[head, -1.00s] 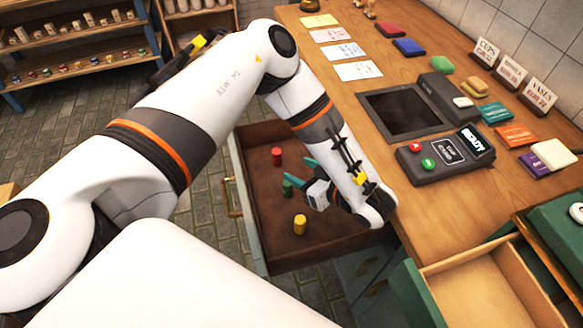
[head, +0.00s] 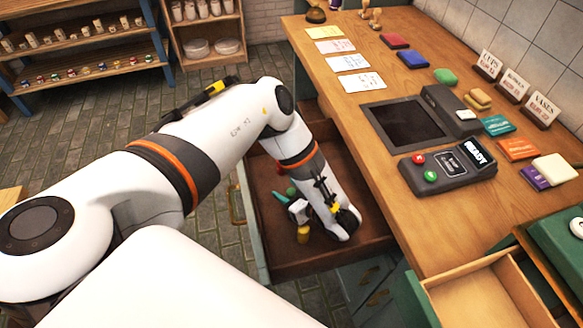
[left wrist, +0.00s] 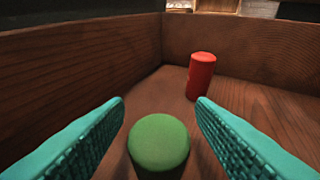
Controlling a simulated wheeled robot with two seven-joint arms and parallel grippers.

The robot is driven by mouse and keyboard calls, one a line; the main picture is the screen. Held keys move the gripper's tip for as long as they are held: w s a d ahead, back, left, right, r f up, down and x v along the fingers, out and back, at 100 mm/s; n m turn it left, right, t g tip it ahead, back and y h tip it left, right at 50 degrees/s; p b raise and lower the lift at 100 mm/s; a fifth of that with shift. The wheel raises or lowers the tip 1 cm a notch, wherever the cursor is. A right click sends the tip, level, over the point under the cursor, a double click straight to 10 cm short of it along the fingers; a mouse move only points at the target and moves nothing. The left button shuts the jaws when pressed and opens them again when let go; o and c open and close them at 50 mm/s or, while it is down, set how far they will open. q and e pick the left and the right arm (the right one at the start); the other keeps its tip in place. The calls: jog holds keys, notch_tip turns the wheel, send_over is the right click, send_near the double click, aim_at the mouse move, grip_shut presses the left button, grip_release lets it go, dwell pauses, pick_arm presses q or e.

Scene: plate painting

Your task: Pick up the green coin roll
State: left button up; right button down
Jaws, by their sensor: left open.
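The green coin roll (left wrist: 159,142) stands upright in the open wooden drawer (head: 262,205). In the left wrist view it is close, between the two teal fingers of my left gripper (left wrist: 160,102). The gripper is open, with a gap on both sides of the roll. In the head view my left gripper (head: 285,196) is low inside the drawer, and my arm and fingers partly hide what is there. My right gripper is not in view.
A red roll (left wrist: 202,76) stands beyond the green one in the drawer. A yellow roll (head: 303,234) stands nearer the drawer front, close to my wrist. Drawer walls surround the gripper. The counter (head: 340,110) with a card reader (head: 448,170) lies to the right.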

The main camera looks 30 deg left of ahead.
pick_arm(q)
jog(key=shift+a+f, duration=0.2)
jog(key=shift+a, duration=0.25)
jog(key=shift+d, duration=0.1)
jog(key=shift+c, duration=0.3)
jog(key=shift+w, duration=0.1)
grip_shut()
